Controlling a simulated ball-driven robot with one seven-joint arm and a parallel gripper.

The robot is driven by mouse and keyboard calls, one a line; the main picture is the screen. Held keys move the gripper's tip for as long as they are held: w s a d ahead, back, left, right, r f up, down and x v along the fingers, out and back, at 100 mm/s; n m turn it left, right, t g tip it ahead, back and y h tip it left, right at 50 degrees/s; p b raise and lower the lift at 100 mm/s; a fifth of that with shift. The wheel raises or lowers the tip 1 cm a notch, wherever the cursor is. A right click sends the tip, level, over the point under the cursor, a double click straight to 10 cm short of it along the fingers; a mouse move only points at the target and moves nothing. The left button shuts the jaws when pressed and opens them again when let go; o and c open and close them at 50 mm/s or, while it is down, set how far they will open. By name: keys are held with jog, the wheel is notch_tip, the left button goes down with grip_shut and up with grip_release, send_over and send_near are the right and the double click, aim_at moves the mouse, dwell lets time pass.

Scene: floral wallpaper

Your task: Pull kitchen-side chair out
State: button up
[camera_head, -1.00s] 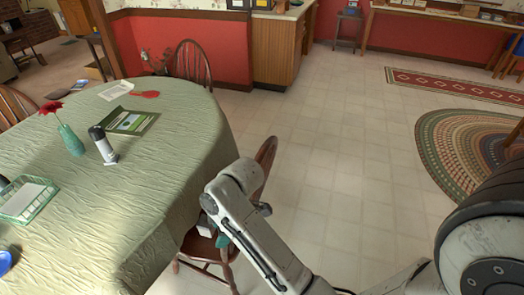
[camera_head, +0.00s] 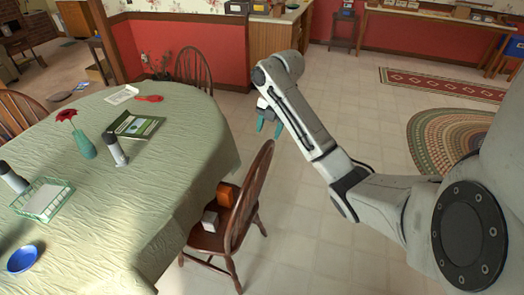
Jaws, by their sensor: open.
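A brown wooden chair (camera_head: 248,198) stands at the right side of the table, its seat partly under the tablecloth's edge. An orange-brown box and a small pale box sit on its seat. My gripper (camera_head: 269,124) has teal fingertips, apart and empty, pointing down. In the picture it is just above the top of this chair's back, with no clear contact. A second wooden chair (camera_head: 193,68) stands at the table's far end, and a third (camera_head: 22,107) at the left. The pictures do not say which chair is the kitchen-side one.
The table (camera_head: 170,185) has a pale green cloth and carries a vase with a red flower (camera_head: 82,143), a book, dark-topped cylinders, a green basket and a blue bowl (camera_head: 22,260). Tiled floor is open right of the chair. A braided rug (camera_head: 440,135) lies further right.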

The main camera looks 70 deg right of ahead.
aim_at(262, 153)
jog(key=f+b, duration=0.1)
jog(key=f, duration=0.1)
jog(key=w+f+b, duration=0.1)
jog(key=f+b, duration=0.1)
jog(key=f, duration=0.1)
jog(key=f+b, duration=0.1)
jog(key=f, duration=0.1)
jog(key=shift+w+a+f+b, duration=0.1)
jog(key=shift+w+f+b, duration=0.15)
jog(key=shift+f+b, duration=0.15)
jog(key=shift+w+f+p, duration=0.15)
jog(key=shift+f+p, duration=0.05)
jog(key=shift+f, duration=0.45)
jog(key=shift+w+f+p, duration=0.15)
jog(key=shift+f, duration=0.5)
jog(key=shift+c, duration=0.4)
grip_shut()
